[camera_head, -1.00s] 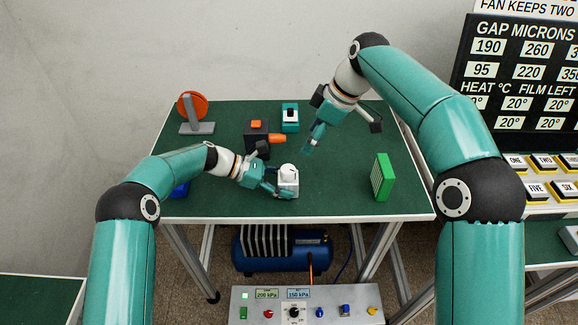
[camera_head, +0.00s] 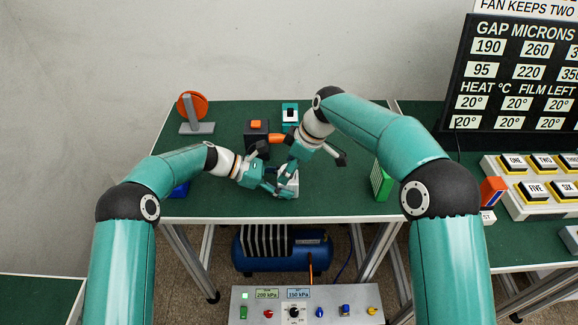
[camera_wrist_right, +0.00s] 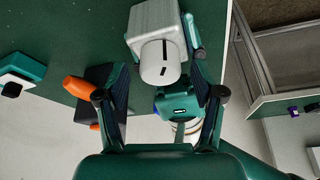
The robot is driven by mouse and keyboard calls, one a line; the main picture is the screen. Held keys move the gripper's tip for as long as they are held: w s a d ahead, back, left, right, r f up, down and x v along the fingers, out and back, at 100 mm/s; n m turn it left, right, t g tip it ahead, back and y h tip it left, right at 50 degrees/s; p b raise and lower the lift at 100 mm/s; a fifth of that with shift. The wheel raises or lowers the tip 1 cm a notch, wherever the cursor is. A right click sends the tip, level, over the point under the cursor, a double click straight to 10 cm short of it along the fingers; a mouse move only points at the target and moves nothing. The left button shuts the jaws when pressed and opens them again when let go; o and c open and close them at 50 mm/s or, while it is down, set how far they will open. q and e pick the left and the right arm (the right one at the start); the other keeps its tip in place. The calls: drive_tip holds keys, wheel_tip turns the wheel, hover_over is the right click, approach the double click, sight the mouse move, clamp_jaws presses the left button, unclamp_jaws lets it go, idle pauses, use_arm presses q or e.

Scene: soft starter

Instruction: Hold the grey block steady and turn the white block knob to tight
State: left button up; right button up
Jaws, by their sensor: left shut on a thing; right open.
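The grey block (camera_head: 293,184) stands near the front middle of the green table, mostly hidden in the head view. In the right wrist view the pale grey block (camera_wrist_right: 152,20) carries a round white knob (camera_wrist_right: 160,64) with a black mark on its face. My left gripper (camera_head: 283,190) is shut on the block from the left; its teal finger lies along the block's side in the wrist view. My right gripper (camera_head: 288,174) is just above the block. Its fingers are open, on either side of the knob in the picture; contact is unclear.
Behind the block are a dark box with an orange part (camera_head: 257,130) and a teal switch block (camera_head: 290,114). A green block (camera_head: 381,181) stands right, an orange disc on a stand (camera_head: 192,109) back left.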

drive_tip(key=c, duration=1.2)
drive_tip(key=shift+o, duration=0.2)
drive_tip(key=m+t, duration=0.1)
drive_tip(key=m, duration=0.1)
drive_tip(key=m+t+h, duration=0.1)
drive_tip(key=m, duration=0.2)
drive_tip(key=shift+s, duration=0.1)
drive_tip(key=m+h, duration=0.1)
drive_tip(key=m, duration=0.3)
drive_tip(key=shift+a+m+t, duration=0.1)
drive_tip(key=shift+m+t, duration=0.3)
drive_tip(key=m+h, duration=0.2)
drive_tip(key=m, duration=0.2)
drive_tip(key=shift+a+m, duration=0.1)
drive_tip(key=shift+m, duration=0.2)
drive_tip(key=m+h, duration=0.1)
drive_tip(key=m, duration=0.3)
drive_tip(key=shift+h, duration=0.4)
drive_tip(key=shift+m, duration=0.3)
